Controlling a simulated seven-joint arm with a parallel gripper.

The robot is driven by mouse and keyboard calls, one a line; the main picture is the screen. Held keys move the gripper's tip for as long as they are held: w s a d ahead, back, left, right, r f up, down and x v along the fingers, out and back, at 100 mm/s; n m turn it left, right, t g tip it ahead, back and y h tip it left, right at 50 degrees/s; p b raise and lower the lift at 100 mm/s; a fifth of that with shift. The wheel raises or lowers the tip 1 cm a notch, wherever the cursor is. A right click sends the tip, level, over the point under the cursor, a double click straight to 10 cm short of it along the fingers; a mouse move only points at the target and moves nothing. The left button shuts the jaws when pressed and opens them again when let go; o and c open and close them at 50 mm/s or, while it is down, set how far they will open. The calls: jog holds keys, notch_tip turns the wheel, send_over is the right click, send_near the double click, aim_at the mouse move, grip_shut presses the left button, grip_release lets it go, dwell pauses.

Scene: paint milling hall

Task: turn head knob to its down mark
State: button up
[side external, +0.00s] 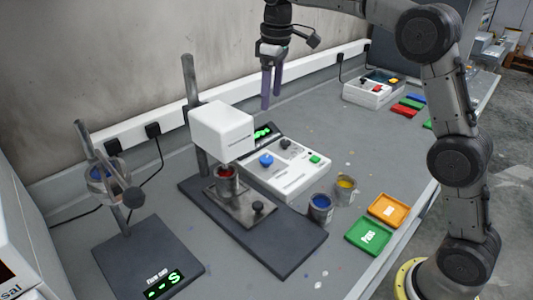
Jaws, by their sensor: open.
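My gripper (271,98) hangs fingers down above the bench, behind and right of the white mill head (222,129). Its two purple fingers are a little apart with nothing between them. The white head sits on a post over a metal cup with red paint (226,181). A control box (290,172) beside it carries a blue knob (266,160), a black knob (285,143), a green button (315,158) and a lit green display (262,131). I cannot tell which knob is the head knob. Knob markings are too small to read.
Blue (320,208) and yellow (346,190) paint cups stand at the front, near a green tray (369,237) and an orange tray (388,210). A second stand (148,262) is at left. Another control box (368,92) is at back right. The bench between the boxes is mostly clear.

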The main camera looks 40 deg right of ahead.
jog(key=g, duration=0.1)
send_over(267, 158)
notch_tip(267, 158, down, 5)
notch_tip(267, 158, down, 14)
dwell(0.3)
grip_shut()
dwell(0.4)
